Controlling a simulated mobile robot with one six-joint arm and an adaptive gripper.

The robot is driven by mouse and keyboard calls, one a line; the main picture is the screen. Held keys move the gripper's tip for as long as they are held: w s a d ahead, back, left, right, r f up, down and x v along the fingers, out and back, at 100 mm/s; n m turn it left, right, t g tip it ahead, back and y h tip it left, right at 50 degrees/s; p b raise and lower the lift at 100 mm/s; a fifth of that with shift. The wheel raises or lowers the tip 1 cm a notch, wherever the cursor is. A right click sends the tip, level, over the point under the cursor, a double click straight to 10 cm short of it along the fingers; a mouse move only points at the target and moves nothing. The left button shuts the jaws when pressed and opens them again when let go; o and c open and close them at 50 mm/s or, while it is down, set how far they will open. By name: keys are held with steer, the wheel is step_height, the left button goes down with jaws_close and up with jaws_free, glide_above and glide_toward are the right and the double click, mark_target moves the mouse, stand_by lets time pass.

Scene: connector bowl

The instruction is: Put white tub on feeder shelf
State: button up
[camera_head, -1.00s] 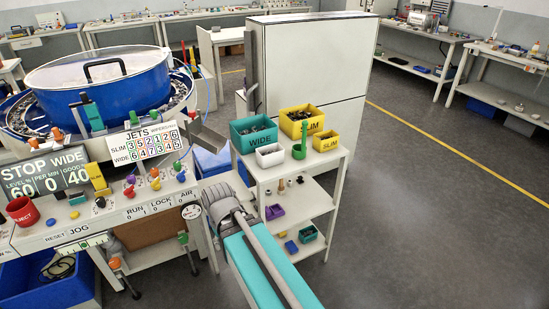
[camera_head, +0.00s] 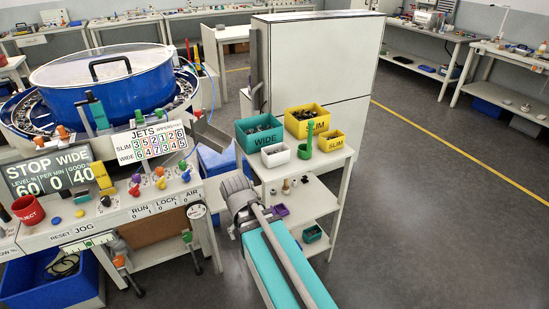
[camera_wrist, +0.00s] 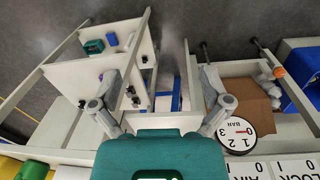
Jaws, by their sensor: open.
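The white tub (camera_head: 275,155) stands upright on the top of the white shelf cart (camera_head: 306,172), in front of the teal WIDE bin (camera_head: 245,140) and left of a green holder (camera_head: 305,151). My gripper (camera_wrist: 158,90) is open and empty in the wrist view, its two grey fingers spread wide. In the head view it is low at the left side of the cart, below the tub and apart from it; its fingertips are hidden there. The blue bowl feeder (camera_head: 100,85) stands at the left behind a control console. No label marks a feeder shelf.
Yellow SLIM bins (camera_head: 310,122) fill the cart top's back and right. Lower shelves hold small parts, a purple block (camera_head: 281,211) and a teal box (camera_head: 312,234). A metal chute (camera_head: 210,137) juts near the cart. The console (camera_head: 110,220) lies left; floor at right is clear.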

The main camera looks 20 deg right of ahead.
steer(key=w+d+r+m+h, duration=0.2)
steer(key=w+d+m+h, duration=0.25)
steer(key=w, duration=0.25)
steer(key=m+h+p, duration=0.3)
steer(key=m+h, duration=0.5)
steer(key=m, duration=0.4)
glide_toward(265, 148)
steer(key=s+r, duration=0.2)
steer(key=s, duration=0.1)
steer(key=shift+s+a+f, duration=0.15)
steer(key=shift+f, duration=0.05)
steer(key=b+x, duration=0.3)
steer(key=x, duration=0.4)
steer(key=shift+f, duration=0.1)
steer(key=shift+x, duration=0.75)
